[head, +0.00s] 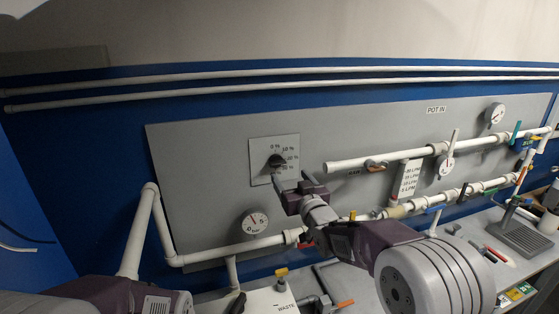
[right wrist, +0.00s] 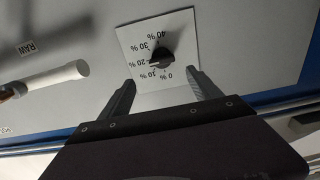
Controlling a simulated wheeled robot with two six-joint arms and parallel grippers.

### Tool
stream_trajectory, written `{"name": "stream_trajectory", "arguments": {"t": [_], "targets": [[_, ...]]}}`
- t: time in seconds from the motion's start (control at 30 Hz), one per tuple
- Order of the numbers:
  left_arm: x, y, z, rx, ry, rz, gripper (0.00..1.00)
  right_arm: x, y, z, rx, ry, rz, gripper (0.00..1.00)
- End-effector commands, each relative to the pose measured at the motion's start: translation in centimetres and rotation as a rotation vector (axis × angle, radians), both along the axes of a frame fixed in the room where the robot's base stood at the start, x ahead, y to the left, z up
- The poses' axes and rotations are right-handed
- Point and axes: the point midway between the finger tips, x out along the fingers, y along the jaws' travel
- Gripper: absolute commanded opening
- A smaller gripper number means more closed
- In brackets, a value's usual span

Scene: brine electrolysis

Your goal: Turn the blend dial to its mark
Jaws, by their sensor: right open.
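The blend dial is a black knob (head: 276,161) on a white square plate (head: 259,148) with percent labels, fixed to the grey wall panel. In the right wrist view the knob (right wrist: 160,60) shows upside down, with labels from 0 % to 40 % around it. A small light line on the knob seems to point near 20 %. No separate target mark can be made out. My right gripper (head: 293,181) is open just below and in front of the dial. Its two fingers (right wrist: 164,79) are apart, one toward each side of the plate, not touching the knob. My left gripper is out of view.
A pressure gauge (head: 255,222) sits below the dial. A white pipe end (head: 335,167) with an orange-handled valve (head: 376,166) lies to the right. More pipes and valves run along the panel's right side. The panel left of the dial is clear.

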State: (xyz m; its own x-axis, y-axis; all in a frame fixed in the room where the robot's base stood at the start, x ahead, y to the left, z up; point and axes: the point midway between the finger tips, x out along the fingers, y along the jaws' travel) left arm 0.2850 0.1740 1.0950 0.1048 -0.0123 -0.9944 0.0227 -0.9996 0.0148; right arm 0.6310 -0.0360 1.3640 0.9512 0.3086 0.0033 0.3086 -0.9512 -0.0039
Motion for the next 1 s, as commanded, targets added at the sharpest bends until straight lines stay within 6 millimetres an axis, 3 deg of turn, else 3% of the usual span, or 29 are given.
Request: {"name": "stream_trajectory", "arguments": {"t": [0.17,0.4,0.6,0.93,1.0], "targets": [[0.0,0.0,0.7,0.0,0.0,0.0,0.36,0.7,0.3,0.2,0.0,0.001,0.001,0.73],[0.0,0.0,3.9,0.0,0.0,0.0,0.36,5.4,1.8,0.6,-0.001,0.003,0.0,0.73],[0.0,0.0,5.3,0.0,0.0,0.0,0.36,8.1,2.7,0.3,-0.001,0.002,0.001,0.73],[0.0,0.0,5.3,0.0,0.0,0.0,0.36,8.6,2.9,0.0,0.0,0.0,0.001,0.73],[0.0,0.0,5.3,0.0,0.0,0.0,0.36,8.6,2.8,0.0,0.0,0.0,0.001,0.56]]}}
